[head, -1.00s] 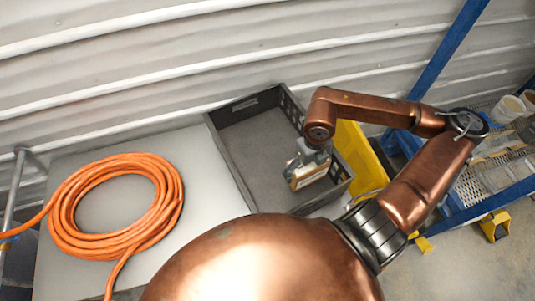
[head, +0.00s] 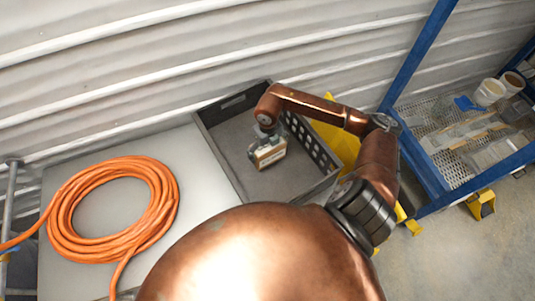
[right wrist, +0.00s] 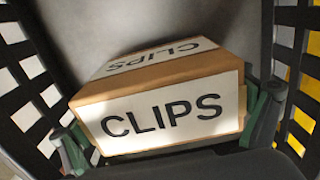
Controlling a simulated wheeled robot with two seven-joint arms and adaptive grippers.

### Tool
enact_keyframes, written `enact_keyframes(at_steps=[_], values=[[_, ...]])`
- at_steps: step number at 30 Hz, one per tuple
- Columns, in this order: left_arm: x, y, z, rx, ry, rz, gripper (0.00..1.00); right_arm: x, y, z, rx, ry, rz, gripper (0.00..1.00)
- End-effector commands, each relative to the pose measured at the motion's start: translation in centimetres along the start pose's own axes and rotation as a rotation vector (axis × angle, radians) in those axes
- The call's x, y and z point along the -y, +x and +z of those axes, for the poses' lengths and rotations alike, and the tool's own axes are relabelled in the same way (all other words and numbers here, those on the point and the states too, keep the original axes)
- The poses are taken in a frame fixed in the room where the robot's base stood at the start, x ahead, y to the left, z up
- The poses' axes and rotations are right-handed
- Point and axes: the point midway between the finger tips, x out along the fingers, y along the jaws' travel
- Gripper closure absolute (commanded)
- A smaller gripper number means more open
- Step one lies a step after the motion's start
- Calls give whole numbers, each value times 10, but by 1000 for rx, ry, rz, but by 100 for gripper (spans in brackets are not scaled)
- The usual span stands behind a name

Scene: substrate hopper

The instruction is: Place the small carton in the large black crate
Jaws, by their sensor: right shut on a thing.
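The small carton (head: 270,155) is a brown box with white "CLIPS" labels, also close up in the right wrist view (right wrist: 165,112). My right gripper (head: 265,138) is shut on it, with a green-grey finger on each side in the right wrist view (right wrist: 165,125). The large black crate (head: 237,133) stands open on the table against the wall. The carton is over the crate's floor, between its walls; I cannot tell whether it touches the floor. The crate's slotted walls show on both sides in the right wrist view (right wrist: 28,85). My left gripper is out of view.
A coil of orange hose (head: 70,225) lies on the pale table (head: 205,180) left of the crate. A yellow object (head: 340,145) stands right of the crate. A blue-framed rack (head: 465,195) with mesh shelf and pots stands further right. The crate floor around the carton looks clear.

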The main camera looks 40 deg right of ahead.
Motion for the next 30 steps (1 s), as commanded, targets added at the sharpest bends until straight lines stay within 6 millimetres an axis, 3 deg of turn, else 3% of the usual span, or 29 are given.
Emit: enact_keyframes(at_steps=[9, 19, 20, 22, 30], values=[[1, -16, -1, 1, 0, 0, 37, -1, 33, 2, -2, 0, 1, 38], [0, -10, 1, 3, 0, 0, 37, -1, 39, 3, -1, 0, 0, 38], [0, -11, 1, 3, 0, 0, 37, -1, 38, 2, -1, 0, 0, 5], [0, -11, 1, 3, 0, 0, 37, -1, 38, 2, -1, 0, 0, 0], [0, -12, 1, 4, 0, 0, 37, -1, 37, 2, -1, 0, 0, 0]])
